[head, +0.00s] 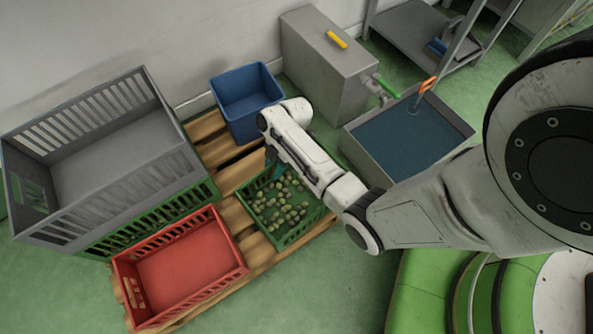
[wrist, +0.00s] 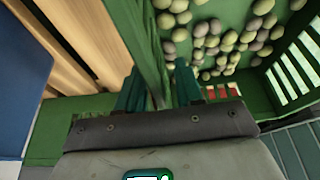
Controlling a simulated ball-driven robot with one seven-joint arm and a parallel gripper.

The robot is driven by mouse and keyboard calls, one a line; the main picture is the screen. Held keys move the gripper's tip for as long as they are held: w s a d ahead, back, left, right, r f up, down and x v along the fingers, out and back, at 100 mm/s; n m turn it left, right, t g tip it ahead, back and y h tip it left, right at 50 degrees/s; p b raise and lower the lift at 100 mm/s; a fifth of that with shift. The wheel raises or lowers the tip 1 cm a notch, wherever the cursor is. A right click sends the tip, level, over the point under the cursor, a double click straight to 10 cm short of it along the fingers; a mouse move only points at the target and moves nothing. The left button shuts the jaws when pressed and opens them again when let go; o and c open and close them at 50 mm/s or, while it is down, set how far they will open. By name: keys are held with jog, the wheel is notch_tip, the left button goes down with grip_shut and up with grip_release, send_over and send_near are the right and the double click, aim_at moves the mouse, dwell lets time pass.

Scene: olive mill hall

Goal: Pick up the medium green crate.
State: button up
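A green crate (head: 268,232) with olives in it sits on the wooden pallet, right of the red crate; it looks like the medium green one. In the wrist view its wall (wrist: 144,30) runs up the middle, with olives on the right. My gripper (head: 272,168) reaches down to the crate's far left rim in the head view. In the wrist view the two teal fingers of my gripper (wrist: 161,88) stand on either side of the wall, close against it, and look shut on it. The fingertips are partly hidden behind the wall and by the arm.
A red crate (head: 186,262), a blue bin (head: 243,103) and a large grey crate (head: 75,150) on another green crate (head: 150,216) crowd the pallet (head: 225,178). A grey cabinet (head: 322,62) and a liquid-filled basin (head: 372,174) stand to the right. Green floor is clear in front.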

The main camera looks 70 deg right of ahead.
jog(key=shift+c, duration=0.2)
grip_shut()
dwell(1.1)
